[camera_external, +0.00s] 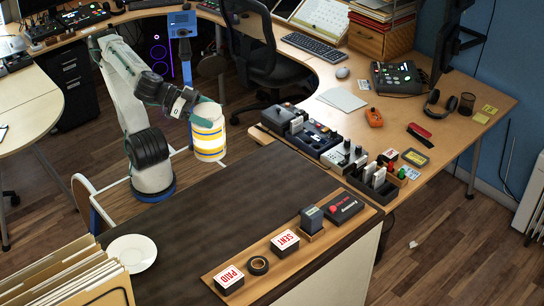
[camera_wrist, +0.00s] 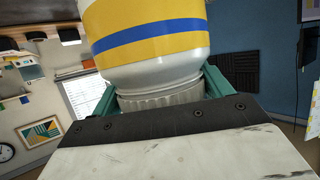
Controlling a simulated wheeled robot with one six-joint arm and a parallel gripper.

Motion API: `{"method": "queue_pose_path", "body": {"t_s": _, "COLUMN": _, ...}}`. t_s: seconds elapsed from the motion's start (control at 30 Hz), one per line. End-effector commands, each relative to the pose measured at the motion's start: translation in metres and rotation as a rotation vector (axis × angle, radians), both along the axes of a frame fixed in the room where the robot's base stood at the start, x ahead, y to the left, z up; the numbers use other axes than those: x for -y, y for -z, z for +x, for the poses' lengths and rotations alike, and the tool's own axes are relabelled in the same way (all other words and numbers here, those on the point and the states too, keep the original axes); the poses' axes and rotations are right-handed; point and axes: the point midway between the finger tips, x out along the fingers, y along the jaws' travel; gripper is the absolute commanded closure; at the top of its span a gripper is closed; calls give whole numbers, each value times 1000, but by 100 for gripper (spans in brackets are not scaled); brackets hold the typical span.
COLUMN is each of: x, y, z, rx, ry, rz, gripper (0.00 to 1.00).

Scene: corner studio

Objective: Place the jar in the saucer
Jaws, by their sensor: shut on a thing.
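The jar (camera_external: 208,132) is white with yellow bands and a thin blue stripe. My gripper (camera_external: 202,108) is shut on it and holds it in the air, left of the desk with the electronics. In the wrist view the jar (camera_wrist: 150,40) fills the upper middle, its ribbed neck between the green fingers of my gripper (camera_wrist: 160,95). The saucer (camera_external: 132,253) is white, round and empty. It lies on the dark counter at the lower left, well apart from the jar and nearer the camera.
File folders (camera_external: 70,275) stand close beside the saucer at the lower left. A wooden tray with stamps (camera_external: 285,243) and tape lies along the counter's right edge. The dark counter top (camera_external: 220,205) between them is clear. Electronic modules (camera_external: 310,135) crowd the desk edge right of the jar.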

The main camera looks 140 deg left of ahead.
Motion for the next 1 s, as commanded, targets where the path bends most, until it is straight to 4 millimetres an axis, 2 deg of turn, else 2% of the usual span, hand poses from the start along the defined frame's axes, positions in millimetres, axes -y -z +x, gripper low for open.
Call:
{"method": "queue_pose_path", "body": {"t_s": 0.17, "x": 8, "y": -1, "z": 6, "rx": -1, "ry": 16, "rz": 2, "gripper": 87}}
{"method": "queue_pose_path", "body": {"t_s": 0.37, "x": 40, "y": -5, "z": 29, "rx": -3, "ry": 71, "rz": 3, "gripper": 87}}
{"method": "queue_pose_path", "body": {"t_s": 0.57, "x": 92, "y": -9, "z": 54, "rx": -2, "ry": 138, "rz": 4, "gripper": 87}}
{"method": "queue_pose_path", "body": {"t_s": 0.7, "x": 134, "y": -12, "z": 65, "rx": -1, "ry": 187, "rz": 4, "gripper": 87}}
{"method": "queue_pose_path", "body": {"t_s": 0.87, "x": 189, "y": -16, "z": 71, "rx": 1, "ry": 242, "rz": 5, "gripper": 87}}
{"method": "queue_pose_path", "body": {"t_s": 1.0, "x": 240, "y": -18, "z": 69, "rx": 2, "ry": 290, "rz": 6, "gripper": 87}}
